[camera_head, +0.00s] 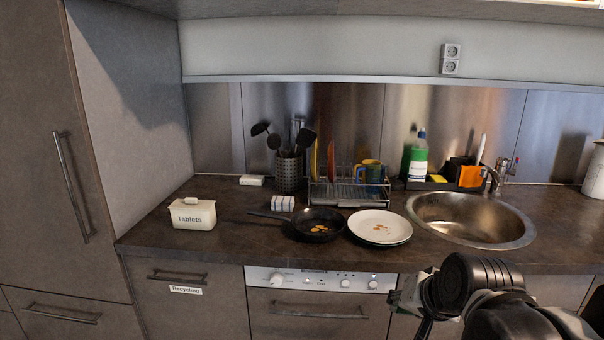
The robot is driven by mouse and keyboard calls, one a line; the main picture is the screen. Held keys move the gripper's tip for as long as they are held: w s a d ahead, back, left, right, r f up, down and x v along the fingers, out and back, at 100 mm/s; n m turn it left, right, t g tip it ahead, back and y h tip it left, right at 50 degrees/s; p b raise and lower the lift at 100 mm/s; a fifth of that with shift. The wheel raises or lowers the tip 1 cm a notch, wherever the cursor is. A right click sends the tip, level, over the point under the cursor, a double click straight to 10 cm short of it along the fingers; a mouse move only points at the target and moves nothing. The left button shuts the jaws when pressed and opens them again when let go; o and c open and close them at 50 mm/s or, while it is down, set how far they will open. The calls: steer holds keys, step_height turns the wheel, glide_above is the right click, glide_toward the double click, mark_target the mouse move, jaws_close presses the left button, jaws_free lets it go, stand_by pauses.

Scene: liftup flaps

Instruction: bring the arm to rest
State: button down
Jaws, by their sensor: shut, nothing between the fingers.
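My arm reaches in from the lower right corner, in front of the counter. My gripper (424,325) is at the bottom edge, right of the dishwasher panel, with its fingers pointing down. It is shut and holds nothing. Its lower end is partly cut off by the frame. It appears apart from the cabinet fronts, though the exact gap is hard to tell.
The counter (240,235) holds a Tablets box (193,214), a frying pan (318,224), plates (380,226), a dish rack (350,192) and a sink (470,219). Below are the dishwasher (320,281) and a Recycling drawer (180,290). These fronts look closed.

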steer(key=s+d+r+n+h+p, duration=0.1)
steer(key=s+r+n+p, duration=0.2)
steer(key=s, duration=0.8)
steer(key=shift+r+n+g, duration=0.4)
steer(key=shift+r+n, duration=0.4)
steer(key=shift+r, duration=0.4)
